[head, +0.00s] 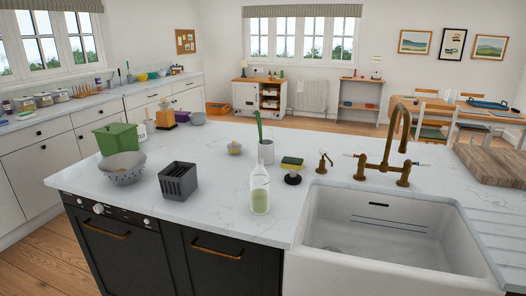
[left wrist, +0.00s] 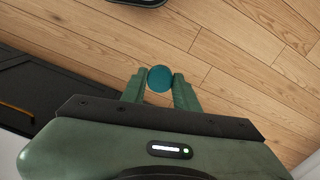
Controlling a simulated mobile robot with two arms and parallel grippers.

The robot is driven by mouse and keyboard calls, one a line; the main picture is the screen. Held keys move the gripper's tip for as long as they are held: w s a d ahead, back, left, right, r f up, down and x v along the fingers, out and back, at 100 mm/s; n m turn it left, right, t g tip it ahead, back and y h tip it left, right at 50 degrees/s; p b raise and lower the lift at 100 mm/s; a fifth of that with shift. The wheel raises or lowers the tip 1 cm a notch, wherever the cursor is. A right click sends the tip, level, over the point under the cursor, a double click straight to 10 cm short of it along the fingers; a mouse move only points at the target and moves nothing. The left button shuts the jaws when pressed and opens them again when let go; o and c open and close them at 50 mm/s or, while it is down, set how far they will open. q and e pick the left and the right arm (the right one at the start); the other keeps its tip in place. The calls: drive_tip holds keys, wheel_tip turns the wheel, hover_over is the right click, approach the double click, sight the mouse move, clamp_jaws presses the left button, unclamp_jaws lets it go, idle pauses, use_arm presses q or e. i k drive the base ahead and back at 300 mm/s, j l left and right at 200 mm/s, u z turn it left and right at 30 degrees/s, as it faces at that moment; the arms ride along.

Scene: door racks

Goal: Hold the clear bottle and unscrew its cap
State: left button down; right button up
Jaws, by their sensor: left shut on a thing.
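The clear bottle (head: 260,192) stands upright on the white worktop, near its front edge and left of the sink, with pale green liquid in its lower part. No cap can be made out on its narrow neck at this size. In the left wrist view, my left gripper (left wrist: 159,82) is shut on a round teal piece (left wrist: 160,78) that looks like a cap. It is above the wooden floor beside a dark cabinet, away from the worktop. Neither gripper shows in the head view, and my right gripper is in no view.
A grey caddy (head: 178,181) and colander (head: 122,170) stand left.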

sight(260, 179)
drive_tip(key=i+j+z, duration=0.1)
drive_tip(key=j+z, duration=1.4)
drive_tip(key=k+j+z, duration=0.15)
drive_tip(key=j+z, duration=0.2)
drive_tip(key=z, duration=0.15)
